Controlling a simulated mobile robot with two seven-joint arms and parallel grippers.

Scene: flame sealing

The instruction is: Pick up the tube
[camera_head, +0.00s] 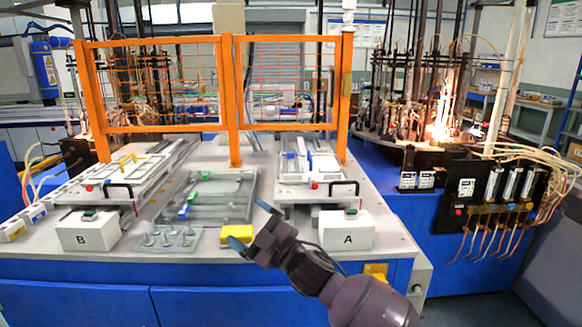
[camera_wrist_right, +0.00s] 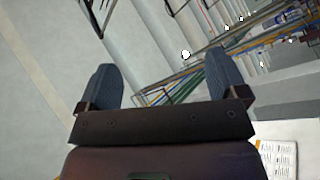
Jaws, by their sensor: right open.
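A clear tray (camera_head: 238,205) lies on the middle of the table and holds slim tubes with small coloured ends, such as a blue end (camera_head: 184,212) and a green one (camera_head: 206,175). The tubes' clear bodies are hard to make out. My right gripper (camera_head: 251,226) is open and empty, in front of the tray's right side in the head view. Its two blue-grey fingers stand wide apart in the right wrist view (camera_wrist_right: 161,62), with nothing between them. My left gripper is not in view.
White boxes B (camera_head: 88,236) and A (camera_head: 346,236) stand at the front edge, with fixtures behind them. A plate with metal pegs (camera_head: 168,240) and a yellow block (camera_head: 236,235) lie near the front. An orange guard frame (camera_head: 232,100) stands behind; a flame (camera_head: 440,130) burns at right.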

